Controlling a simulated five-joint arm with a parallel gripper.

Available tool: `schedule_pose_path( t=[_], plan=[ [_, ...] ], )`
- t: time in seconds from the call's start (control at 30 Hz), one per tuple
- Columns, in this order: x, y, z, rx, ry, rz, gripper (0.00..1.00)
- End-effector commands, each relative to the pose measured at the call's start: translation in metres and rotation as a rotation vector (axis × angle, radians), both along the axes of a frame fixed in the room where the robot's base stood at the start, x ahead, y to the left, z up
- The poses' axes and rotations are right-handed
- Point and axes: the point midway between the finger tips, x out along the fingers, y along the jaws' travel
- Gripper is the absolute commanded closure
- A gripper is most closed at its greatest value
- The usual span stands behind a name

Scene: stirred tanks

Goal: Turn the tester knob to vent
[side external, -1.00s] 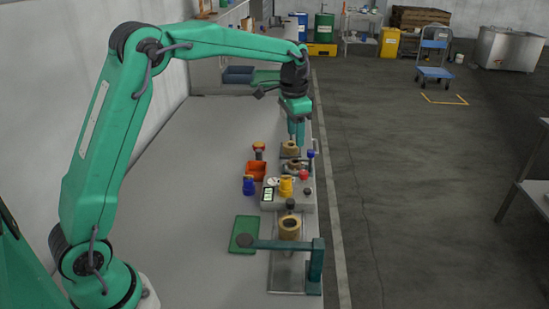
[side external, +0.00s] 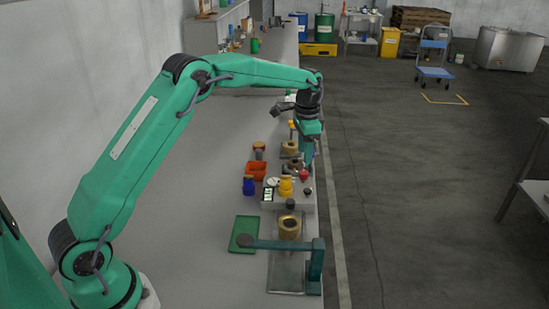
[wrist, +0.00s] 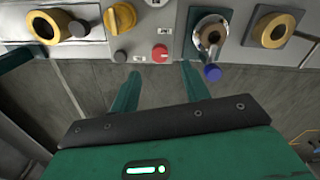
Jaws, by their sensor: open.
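In the wrist view the red knob appears just beyond the gap between the fingertips, not gripped. In the side view my gripper (side external: 308,163) is close behind the red knob; contact cannot be told.
A green clamp arm (side external: 285,245) crosses the bench in front, beside a green tray (side external: 244,233).

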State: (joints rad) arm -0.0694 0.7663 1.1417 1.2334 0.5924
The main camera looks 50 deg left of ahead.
Motion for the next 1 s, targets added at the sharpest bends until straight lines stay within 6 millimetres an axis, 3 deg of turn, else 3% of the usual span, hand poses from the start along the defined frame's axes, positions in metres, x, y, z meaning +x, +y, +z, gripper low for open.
schedule_pose_path(
  t=[0.5, 0.93, 1.0],
  plan=[
    [-0.001, 0.0, -0.059, 0.0, 0.002, 0.0, 0.54],
    [0.0, 0.0, -0.067, 0.0, 0.0, 0.0, 0.54],
    [0.0, 0.0, -0.067, 0.0, 0.0, 0.0, 0.63]
  ],
)
